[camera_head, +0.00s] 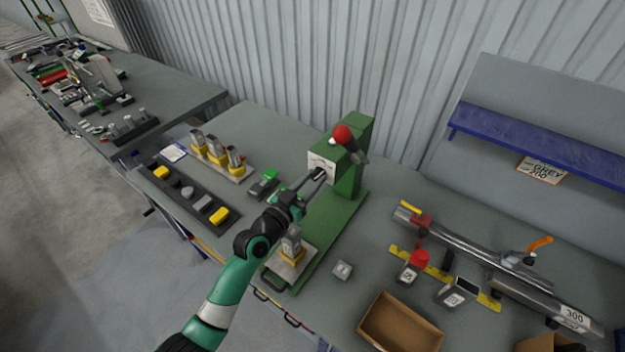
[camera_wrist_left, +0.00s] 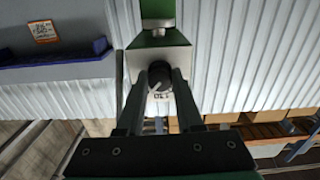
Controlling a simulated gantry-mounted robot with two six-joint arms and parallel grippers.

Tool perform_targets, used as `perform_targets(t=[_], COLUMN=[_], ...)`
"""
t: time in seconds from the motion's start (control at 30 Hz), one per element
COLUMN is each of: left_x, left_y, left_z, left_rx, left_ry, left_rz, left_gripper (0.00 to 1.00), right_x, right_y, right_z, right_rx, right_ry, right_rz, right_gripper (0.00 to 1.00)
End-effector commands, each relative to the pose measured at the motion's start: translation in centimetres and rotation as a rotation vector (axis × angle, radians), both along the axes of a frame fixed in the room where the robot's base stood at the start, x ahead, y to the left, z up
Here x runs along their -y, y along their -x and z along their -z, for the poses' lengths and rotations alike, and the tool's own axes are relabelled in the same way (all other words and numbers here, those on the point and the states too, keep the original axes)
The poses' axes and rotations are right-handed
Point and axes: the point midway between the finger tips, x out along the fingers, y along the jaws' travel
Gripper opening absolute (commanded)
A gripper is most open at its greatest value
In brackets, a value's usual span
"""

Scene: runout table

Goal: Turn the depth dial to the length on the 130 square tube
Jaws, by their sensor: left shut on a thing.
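The depth dial (camera_wrist_left: 159,76) is a dark round knob on a pale plate on the front of the green press (camera_head: 349,185). My left gripper (camera_head: 319,174) reaches the plate in the head view, its fingers on either side of the knob. In the left wrist view the gripper (camera_wrist_left: 170,76) is shut on the dial. Small upside-down characters show beneath the knob, too small to read surely. A square tube piece (camera_head: 457,292) with a label lies at the right; its number is not clear. Other labelled pieces stand nearby. My right gripper is not in view.
An open cardboard box (camera_head: 401,322) stands at the front. A long tube (camera_head: 480,255) with clamps lies at the right behind a yellow strip (camera_head: 440,272). A black tray (camera_head: 190,193) and yellow-based tools (camera_head: 216,154) stand left of the press.

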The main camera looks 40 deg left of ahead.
Motion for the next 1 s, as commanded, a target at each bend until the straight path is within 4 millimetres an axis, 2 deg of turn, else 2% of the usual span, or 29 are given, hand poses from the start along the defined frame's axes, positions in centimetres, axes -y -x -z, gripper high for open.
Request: perform_targets(t=[0.27,0.8,1.0], left_x=[0.0,0.1,0.1], left_y=[0.0,0.0,0.0], left_z=[-0.1,-0.1,-0.1], left_rx=[0.022,0.086,0.100], left_ry=[0.147,0.572,0.671], left_rz=[0.000,0.000,0.000], left_gripper=[0.00,0.00,0.00], right_x=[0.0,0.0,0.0], right_y=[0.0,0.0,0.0], right_z=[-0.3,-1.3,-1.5], right_rx=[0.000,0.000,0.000], right_ry=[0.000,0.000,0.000], right_rz=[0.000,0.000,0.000], right_gripper=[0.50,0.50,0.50])
